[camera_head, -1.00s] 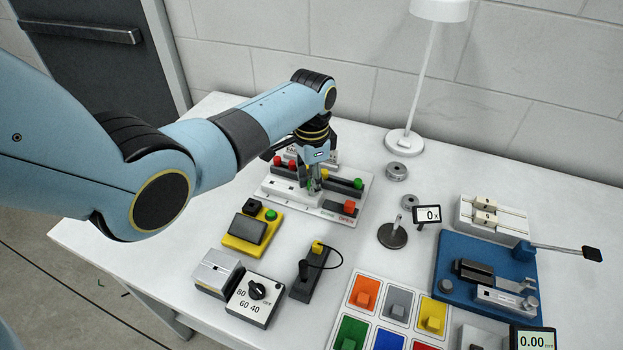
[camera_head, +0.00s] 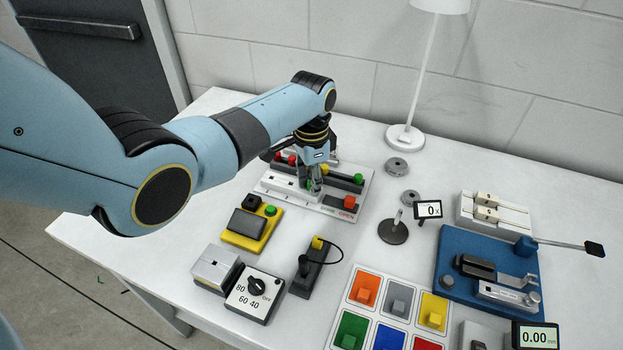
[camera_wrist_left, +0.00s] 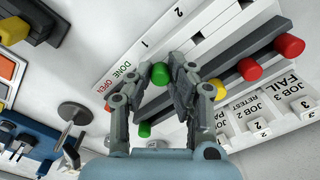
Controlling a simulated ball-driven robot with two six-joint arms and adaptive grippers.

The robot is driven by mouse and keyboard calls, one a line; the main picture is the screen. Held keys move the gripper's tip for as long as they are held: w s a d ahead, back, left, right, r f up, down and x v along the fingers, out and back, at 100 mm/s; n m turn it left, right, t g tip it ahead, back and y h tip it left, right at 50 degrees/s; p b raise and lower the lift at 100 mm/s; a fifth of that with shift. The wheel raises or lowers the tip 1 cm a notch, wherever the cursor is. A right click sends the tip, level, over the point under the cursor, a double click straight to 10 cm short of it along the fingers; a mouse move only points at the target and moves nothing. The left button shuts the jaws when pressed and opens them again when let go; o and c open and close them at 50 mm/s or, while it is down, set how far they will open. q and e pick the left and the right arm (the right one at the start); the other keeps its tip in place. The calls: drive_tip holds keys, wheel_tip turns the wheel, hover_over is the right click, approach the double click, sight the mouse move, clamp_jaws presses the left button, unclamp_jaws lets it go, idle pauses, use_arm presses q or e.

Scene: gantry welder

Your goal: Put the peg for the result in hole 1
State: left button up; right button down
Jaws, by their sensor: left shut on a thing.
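My left gripper (camera_head: 314,186) is shut on a green peg (camera_wrist_left: 160,74), low over the white peg board (camera_head: 357,212). In the left wrist view the peg is between the fingertips, at the end of the white slotted block (camera_wrist_left: 215,36) near the printed 1 (camera_wrist_left: 143,43). I cannot tell how far the peg is in the hole; the fingers hide its lower part. Another green peg (camera_wrist_left: 145,130) stands on the dark rail behind. My right gripper is not in view.
Job label cards (camera_wrist_left: 270,107) stand behind the pegs.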

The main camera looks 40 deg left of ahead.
use_arm(q)
drive_tip(key=shift+f, duration=0.15)
idle(0.5)
drive_tip(key=o, duration=0.8)
wheel_tip(320, 180, up, 12)
idle(0.7)
